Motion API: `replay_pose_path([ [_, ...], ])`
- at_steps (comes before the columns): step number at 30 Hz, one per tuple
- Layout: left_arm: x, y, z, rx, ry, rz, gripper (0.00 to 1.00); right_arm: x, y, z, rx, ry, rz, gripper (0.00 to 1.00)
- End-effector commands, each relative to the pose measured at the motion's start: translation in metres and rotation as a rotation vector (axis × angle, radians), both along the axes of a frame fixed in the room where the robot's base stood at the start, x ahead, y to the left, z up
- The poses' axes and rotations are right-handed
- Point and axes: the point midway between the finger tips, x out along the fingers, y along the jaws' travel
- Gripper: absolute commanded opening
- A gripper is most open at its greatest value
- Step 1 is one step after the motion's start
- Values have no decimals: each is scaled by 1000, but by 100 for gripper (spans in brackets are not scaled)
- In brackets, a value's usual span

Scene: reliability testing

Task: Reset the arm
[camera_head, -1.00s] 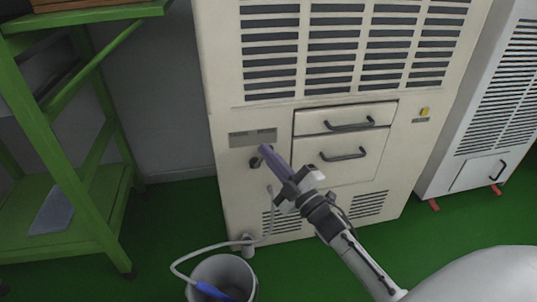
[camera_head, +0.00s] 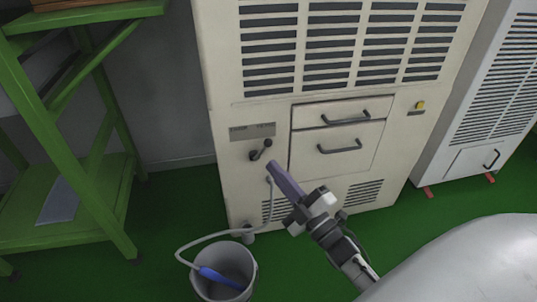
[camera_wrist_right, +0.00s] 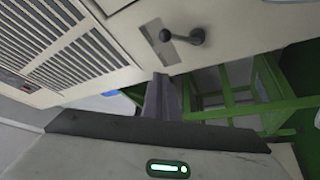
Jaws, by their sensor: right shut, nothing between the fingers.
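My right gripper (camera_head: 272,166) is in front of the cream cabinet (camera_head: 222,165), with its purple-grey fingers pointing up and left. It is shut and empty. In the right wrist view the closed fingers (camera_wrist_right: 162,98) show at the centre. A dark lever handle (camera_head: 261,150) on the cabinet front lies just above and left of the fingertips; the gripper appears apart from it. The handle also shows in the right wrist view (camera_wrist_right: 186,37). My left gripper is not in view.
A grey bucket (camera_head: 249,283) with a blue-ended hose (camera_head: 220,278) stands on the green floor, lower left. A green shelf rack (camera_head: 121,228) stands at the left. Two drawers (camera_head: 330,150) with dark handles are on the cabinet. A white unit (camera_head: 450,160) stands at the right.

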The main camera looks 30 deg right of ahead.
Motion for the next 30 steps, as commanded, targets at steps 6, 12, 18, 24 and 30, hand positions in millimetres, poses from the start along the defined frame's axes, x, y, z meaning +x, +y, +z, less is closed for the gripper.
replay_pose_path([
  [6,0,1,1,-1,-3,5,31,-9,0,-3,-1,-1,0,0],
  [12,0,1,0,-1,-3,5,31,-9,0,-3,0,-1,0,0],
  [18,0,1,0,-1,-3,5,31,-8,0,-3,0,-1,0,0],
  [24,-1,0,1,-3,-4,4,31,-7,0,-5,22,31,-8,0],
  [30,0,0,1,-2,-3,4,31,-4,0,-28,185,265,-73,0],
])
